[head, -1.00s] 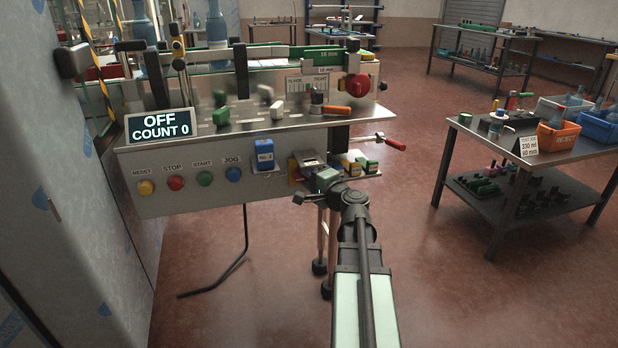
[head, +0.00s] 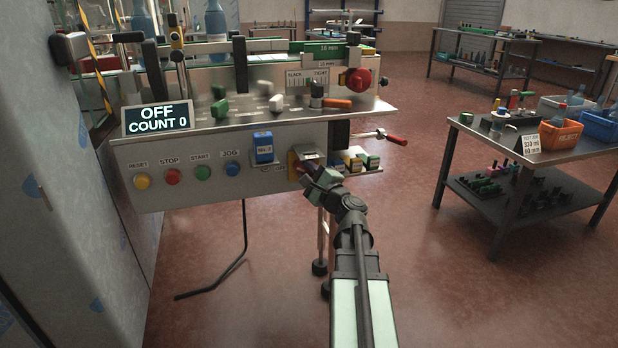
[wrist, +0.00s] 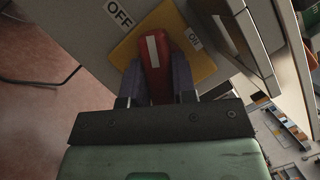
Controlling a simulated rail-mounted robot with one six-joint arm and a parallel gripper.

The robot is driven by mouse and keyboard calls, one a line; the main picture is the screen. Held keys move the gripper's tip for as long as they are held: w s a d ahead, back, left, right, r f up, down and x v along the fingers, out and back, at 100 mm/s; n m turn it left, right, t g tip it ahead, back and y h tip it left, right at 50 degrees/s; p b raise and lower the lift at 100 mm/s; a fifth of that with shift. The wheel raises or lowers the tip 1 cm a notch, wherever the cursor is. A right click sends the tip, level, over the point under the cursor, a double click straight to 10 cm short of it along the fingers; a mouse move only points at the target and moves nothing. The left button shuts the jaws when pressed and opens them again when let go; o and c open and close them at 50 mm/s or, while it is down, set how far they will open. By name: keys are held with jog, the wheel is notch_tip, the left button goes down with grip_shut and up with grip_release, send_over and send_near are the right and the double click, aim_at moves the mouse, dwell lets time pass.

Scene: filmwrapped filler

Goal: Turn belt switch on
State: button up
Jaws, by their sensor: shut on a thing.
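The belt switch is a red handle (wrist: 154,62) with a white stripe on a yellow plate (wrist: 122,50), on the grey panel front. In the wrist view, an OFF label (wrist: 118,14) is above left of the handle and an ON label (wrist: 195,43) to its right. The stripe runs roughly upward in that view, between the labels. My gripper (wrist: 155,85) is shut on the red handle, one finger on each side. In the head view the yellow plate (head: 293,166) is partly hidden by my gripper (head: 309,177). The display (head: 158,118) reads OFF, COUNT 0.
Left of the switch are a blue block (head: 263,147) and the RESET, STOP, START and JOG buttons (head: 203,172). Small coloured blocks (head: 358,161) and a red-handled crank (head: 395,140) are close on the right. A side table (head: 540,152) stands farther right, with open floor between.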

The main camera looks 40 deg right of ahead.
jog(key=m+h+b, duration=0.1)
jog(key=m, duration=0.3)
jog(key=m+t+h+b, duration=0.1)
jog(key=m+h, duration=0.1)
jog(key=m, duration=0.2)
jog(key=shift+a+f, duration=0.1)
jog(key=m+h, duration=0.2)
jog(key=m, duration=0.2)
jog(key=m+h+b, duration=0.1)
jog(key=m+h, duration=0.1)
jog(key=m, duration=0.2)
jog(key=shift+w+g, duration=0.1)
jog(key=shift+g, duration=0.2)
jog(key=shift+m, duration=0.3)
jog(key=o, duration=0.9)
